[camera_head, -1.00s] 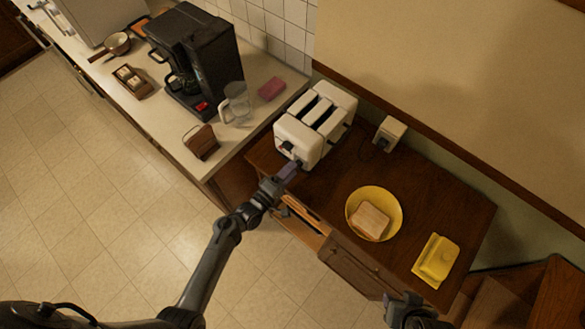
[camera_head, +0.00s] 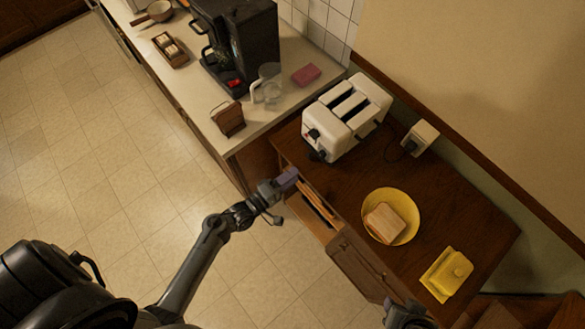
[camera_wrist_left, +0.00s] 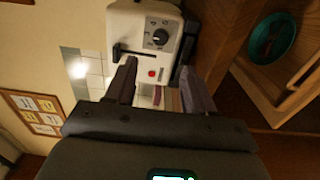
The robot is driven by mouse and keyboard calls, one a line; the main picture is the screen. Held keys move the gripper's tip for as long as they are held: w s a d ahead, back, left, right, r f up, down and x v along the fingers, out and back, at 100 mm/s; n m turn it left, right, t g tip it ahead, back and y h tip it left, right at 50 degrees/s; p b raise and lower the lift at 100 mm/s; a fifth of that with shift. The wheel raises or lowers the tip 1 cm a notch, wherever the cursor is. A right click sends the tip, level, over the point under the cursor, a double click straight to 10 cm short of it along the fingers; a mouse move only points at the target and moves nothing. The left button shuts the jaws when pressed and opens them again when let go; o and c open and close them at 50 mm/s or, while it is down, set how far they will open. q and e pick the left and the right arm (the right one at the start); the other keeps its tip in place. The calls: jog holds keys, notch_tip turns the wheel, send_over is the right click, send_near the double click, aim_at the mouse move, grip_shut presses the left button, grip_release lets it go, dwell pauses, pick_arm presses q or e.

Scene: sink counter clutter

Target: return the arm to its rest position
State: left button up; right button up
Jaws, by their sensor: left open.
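My left gripper (camera_head: 284,182) is open and empty. In the head view it hangs left of the white toaster (camera_head: 345,116), near the left edge of the brown table and the open drawer. In the left wrist view, its two spread fingers (camera_wrist_left: 160,88) show with a clear gap between them; the toaster's front (camera_wrist_left: 143,42), with its dial and lever, lies beyond them, apart from the tips. My right gripper (camera_head: 404,314) shows only partly at the bottom edge of the head view, by the table's front; its jaws are unclear.
The open drawer (camera_head: 314,216) juts from the table. A yellow plate (camera_head: 412,234) holds bread (camera_head: 384,222); a yellow butter dish (camera_head: 447,273) sits nearby. The counter holds a coffee maker (camera_head: 240,45), glass mug (camera_head: 268,84), brown holder (camera_head: 228,119) and pink sponge (camera_head: 306,75). Floor at left is clear.

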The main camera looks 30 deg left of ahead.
pick_arm(q)
jog(key=shift+s, duration=0.1)
jog(key=s+d+r+m+g+y+p, duration=0.1)
jog(key=s+r+m+g+p, duration=0.2)
jog(key=r+m, duration=0.25)
jog(key=s+r+m+g+y+p, duration=0.1)
jog(key=s+r+m+g+p, duration=0.1)
jog(key=s+r+m+g, duration=0.3)
jog(key=s+a+r+m+g+y, duration=0.3)
jog(key=s+m+g, duration=0.2)
jog(key=s, duration=0.4)
jog(key=shift+r+m+g, duration=0.3)
jog(key=shift+r+m, duration=0.05)
jog(key=shift+m, duration=0.1)
jog(key=shift+s+a, duration=0.1)
